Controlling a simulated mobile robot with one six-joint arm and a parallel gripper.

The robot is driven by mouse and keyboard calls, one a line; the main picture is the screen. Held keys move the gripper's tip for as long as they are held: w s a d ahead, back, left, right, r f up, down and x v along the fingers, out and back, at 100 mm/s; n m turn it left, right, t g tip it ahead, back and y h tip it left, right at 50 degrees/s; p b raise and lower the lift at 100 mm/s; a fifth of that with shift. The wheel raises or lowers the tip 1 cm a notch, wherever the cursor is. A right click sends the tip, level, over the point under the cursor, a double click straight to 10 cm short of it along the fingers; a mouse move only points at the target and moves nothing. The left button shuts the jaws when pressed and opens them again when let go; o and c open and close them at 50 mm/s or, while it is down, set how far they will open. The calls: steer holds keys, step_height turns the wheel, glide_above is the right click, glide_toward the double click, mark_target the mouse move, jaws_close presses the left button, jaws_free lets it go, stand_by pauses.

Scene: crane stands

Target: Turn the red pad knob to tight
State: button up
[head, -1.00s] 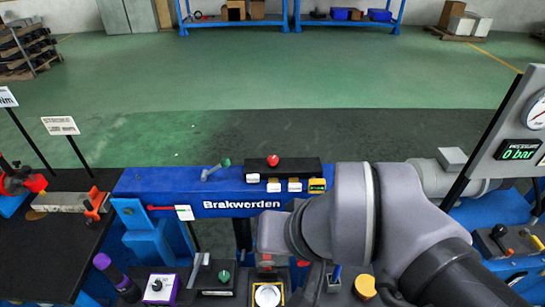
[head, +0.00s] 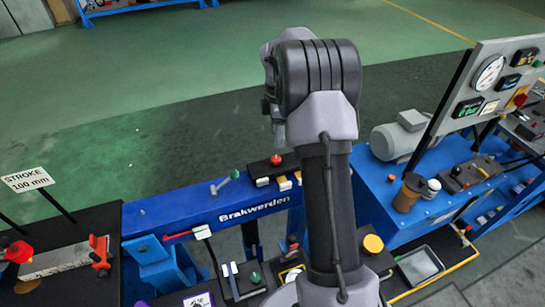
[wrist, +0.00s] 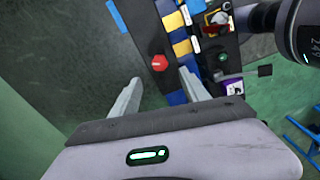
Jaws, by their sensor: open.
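The red knob (head: 277,160) sits on top of a black box on the blue beam marked "Brakwerden" (head: 254,209). In the wrist view the red knob (wrist: 159,62) appears with a short pale line on its top. My gripper (wrist: 160,78) is open and empty. Its two fingers point toward the knob, which shows between and just beyond the fingertips. I see no contact with it. In the head view my arm stands upright just right of the knob, and the gripper fingers are mostly hidden.
White and yellow tags line the black box (wrist: 173,22). A grey motor (head: 399,138) and a gauge panel (head: 490,72) stand right. Open floor lies beyond the beam.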

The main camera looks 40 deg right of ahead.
mark_target(276, 158)
step_height(276, 158, down, 10)
steer(key=shift+w+a+f+b, duration=0.15)
steer(key=shift+f+b, duration=0.05)
steer(key=shift+b, duration=1)
steer(key=shift+c, duration=0.2)
jaws_close()
